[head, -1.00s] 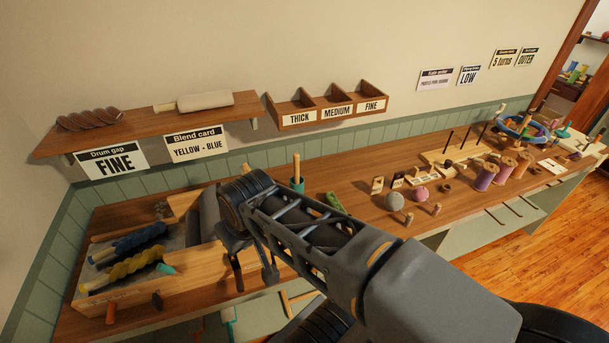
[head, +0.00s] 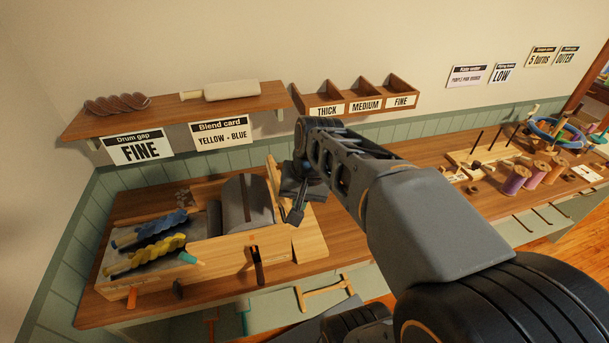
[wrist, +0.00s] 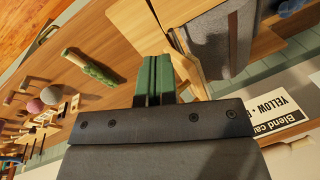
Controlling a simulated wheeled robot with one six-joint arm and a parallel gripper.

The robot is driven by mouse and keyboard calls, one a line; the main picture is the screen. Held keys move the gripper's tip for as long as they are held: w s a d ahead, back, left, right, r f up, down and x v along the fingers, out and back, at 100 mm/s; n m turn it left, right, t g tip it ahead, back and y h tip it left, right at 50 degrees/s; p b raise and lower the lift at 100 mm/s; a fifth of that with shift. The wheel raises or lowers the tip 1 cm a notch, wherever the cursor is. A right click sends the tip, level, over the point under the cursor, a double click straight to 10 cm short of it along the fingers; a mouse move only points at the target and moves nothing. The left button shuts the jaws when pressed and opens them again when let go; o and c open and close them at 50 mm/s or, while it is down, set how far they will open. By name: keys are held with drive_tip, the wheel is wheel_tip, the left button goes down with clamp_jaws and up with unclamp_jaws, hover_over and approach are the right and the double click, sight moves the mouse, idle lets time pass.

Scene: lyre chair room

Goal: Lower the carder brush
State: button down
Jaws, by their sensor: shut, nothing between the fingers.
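The drum carder stands at the left of the bench, with a wooden body (head: 225,252) and a grey drum (head: 247,203). The drum also shows in the wrist view (wrist: 215,35). I cannot tell for sure which part is the carder brush; an upright wooden piece (head: 274,175) stands just right of the drum. My gripper (head: 295,216) is shut and empty, pointing down beside the carder's right end. In the wrist view its green fingers (wrist: 155,62) lie together, close to wooden parts of the carder; whether they touch is unclear.
Blue wool (head: 165,222) and yellow wool (head: 145,254) lie on the carder's left tray. A black lever with an orange tip (head: 256,262) is on its front. A shelf (head: 175,115) hangs above. A green roll (wrist: 90,67) lies on the bench beyond my gripper.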

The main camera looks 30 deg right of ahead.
drive_tip(key=w+d+m+y+b, duration=0.1)
drive_tip(key=w+d+m+y, duration=0.3)
drive_tip(key=d+m, duration=0.3)
drive_tip(key=w+d+m+y+b, duration=0.1)
drive_tip(key=w+d+m+y, duration=0.3)
drive_tip(key=d, duration=0.8)
drive_tip(key=m+y, duration=0.2)
drive_tip(key=m, duration=0.1)
drive_tip(key=shift+w+d+r+m+t, duration=0.15)
drive_tip(key=shift+w+r+m+t, duration=0.1)
drive_tip(key=shift+w+m+t, duration=0.1)
drive_tip(key=a+r+x, duration=0.1)
drive_tip(key=r+x, duration=0.1)
drive_tip(key=x, duration=1.1)
drive_tip(key=shift+a+r+p, duration=0.25)
drive_tip(key=shift+p, duration=0.2)
